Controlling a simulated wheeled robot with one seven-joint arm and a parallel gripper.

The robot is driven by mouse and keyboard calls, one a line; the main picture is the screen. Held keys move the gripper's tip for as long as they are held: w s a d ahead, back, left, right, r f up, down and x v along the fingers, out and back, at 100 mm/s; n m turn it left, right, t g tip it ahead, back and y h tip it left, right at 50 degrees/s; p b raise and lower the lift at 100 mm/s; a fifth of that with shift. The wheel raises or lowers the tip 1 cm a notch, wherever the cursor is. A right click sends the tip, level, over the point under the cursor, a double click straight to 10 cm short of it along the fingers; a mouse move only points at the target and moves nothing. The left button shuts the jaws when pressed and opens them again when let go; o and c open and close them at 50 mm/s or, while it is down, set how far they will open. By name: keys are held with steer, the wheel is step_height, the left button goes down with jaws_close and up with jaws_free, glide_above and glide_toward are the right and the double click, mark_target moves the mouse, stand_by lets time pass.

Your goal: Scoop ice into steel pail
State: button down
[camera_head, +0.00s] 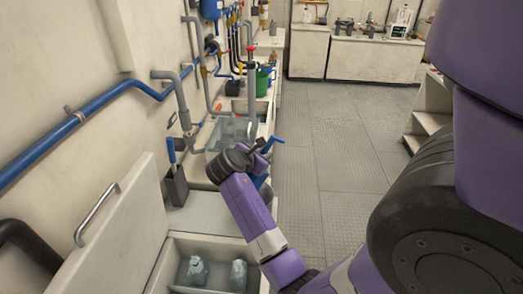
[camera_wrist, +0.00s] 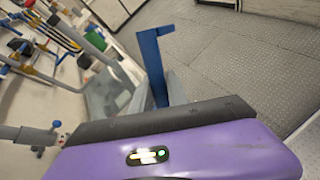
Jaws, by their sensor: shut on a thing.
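My gripper (camera_head: 262,148) is at the end of my purple arm, over the right edge of the counter beside the open bin. It is shut on a blue tool (camera_head: 277,140), which may be the scoop; its far end is not clear. I cannot make out a steel pail in either view.
A blue-handled tool (camera_head: 171,150) stands in a grey holder (camera_head: 175,186) at the left. An open compartment (camera_head: 180,246) below holds translucent pieces (camera_head: 198,268), beside a raised lid (camera_head: 125,225). A green bucket (camera_head: 263,82) stands farther back. Pipes line the wall; the floor (camera_head: 330,150) is clear.

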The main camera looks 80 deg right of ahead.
steer(key=shift+s+d+r+y+p, duration=0.2)
steer(key=shift+s+r+y+p, duration=0.15)
steer(key=shift+p, duration=0.35)
steer(key=shift+s+d+r+m+t+y, duration=0.15)
steer(key=shift+s+d+m+t+y, duration=0.35)
steer(key=shift+s+t, duration=0.2)
steer(key=shift+s+d+r+m+t+y, duration=0.2)
steer(key=shift+s+d+r+t+y, duration=0.05)
steer(key=shift+s+d+t+y, duration=0.25)
steer(key=shift+s+d+r+m+t+y, duration=0.25)
steer(key=shift+s+t+y, duration=0.1)
steer(key=shift+s+t, duration=0.2)
